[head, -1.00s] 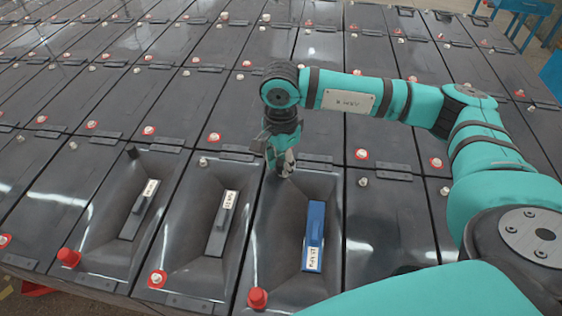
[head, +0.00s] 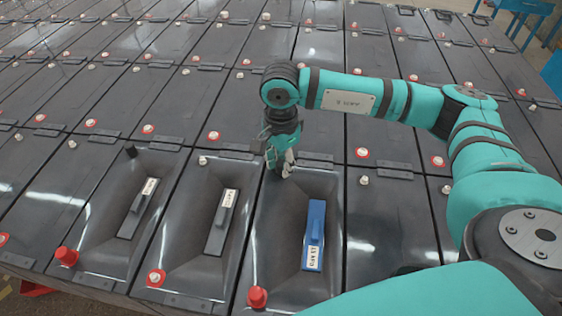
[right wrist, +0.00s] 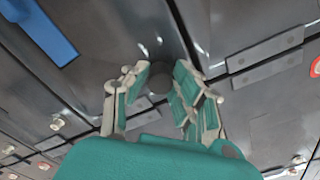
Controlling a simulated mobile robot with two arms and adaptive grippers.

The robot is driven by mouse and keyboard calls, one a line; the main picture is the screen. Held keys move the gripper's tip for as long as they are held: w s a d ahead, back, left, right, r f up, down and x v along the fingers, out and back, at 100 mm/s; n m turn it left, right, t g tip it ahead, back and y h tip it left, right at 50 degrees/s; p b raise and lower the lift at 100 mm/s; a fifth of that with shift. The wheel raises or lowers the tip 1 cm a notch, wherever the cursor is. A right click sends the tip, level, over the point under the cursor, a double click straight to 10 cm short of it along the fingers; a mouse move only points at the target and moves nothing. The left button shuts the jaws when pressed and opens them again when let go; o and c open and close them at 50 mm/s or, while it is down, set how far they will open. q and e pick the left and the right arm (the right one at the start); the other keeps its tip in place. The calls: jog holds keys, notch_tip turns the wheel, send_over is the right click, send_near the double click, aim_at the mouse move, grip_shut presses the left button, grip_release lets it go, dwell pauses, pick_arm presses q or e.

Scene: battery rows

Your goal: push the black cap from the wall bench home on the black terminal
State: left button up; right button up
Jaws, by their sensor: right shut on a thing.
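My right gripper (head: 281,168) points down at the far left corner of the battery (head: 285,275) with the blue handle block (head: 314,235). In the right wrist view its fingers (right wrist: 160,88) are shut on the round dark black cap (right wrist: 152,70). The cap is close to the battery's corner. The black terminal is hidden under the cap and fingers, so I cannot tell how far down the cap sits. My left gripper is not in view.
This battery's near terminal has a red cap (head: 257,297). The neighbour to the left has a bare far post (head: 203,160). The leftmost recessed battery has a black cap (head: 131,151) and a red cap (head: 67,257). Rows of batteries with low posts surround them.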

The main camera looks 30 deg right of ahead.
jog(key=shift+f, duration=0.1)
jog(key=o, duration=1.3)
jog(key=shift+o, duration=0.2)
jog(key=shift+r+p, duration=1.45)
jog(key=shift+r, duration=2.1)
